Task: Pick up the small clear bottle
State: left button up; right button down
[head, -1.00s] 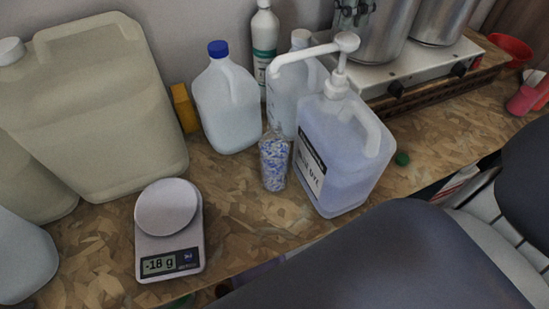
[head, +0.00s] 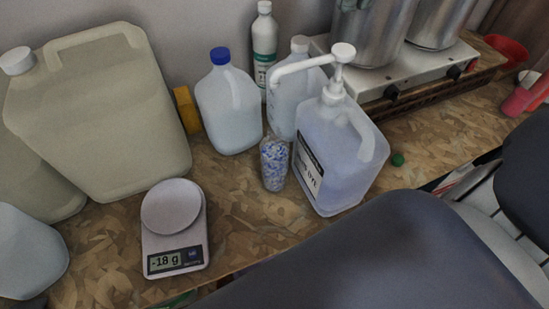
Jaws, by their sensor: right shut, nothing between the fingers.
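The small clear bottle (head: 274,164), filled with blue and white bits, stands upright on the wood-chip board counter (head: 235,205). It is just left of a larger clear pump jug (head: 345,150) with a white pump and a black-and-white label. Large dark parts of my right arm (head: 385,250) cover the lower right, apart from the bottle. My right gripper is shut and empty; its fingertips cannot be made out clearly. My left gripper is not in view.
A scale (head: 174,240) reading -18 g stands front left. Large beige canisters (head: 100,120) fill the left. A blue-capped jug (head: 229,105) and white bottle (head: 264,50) stand behind the bottle. Metal pots on a hotplate (head: 440,75) stand back right. Counter between scale and bottle is clear.

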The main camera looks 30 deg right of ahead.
aim_at(273, 149)
jog(key=k, duration=1.5)
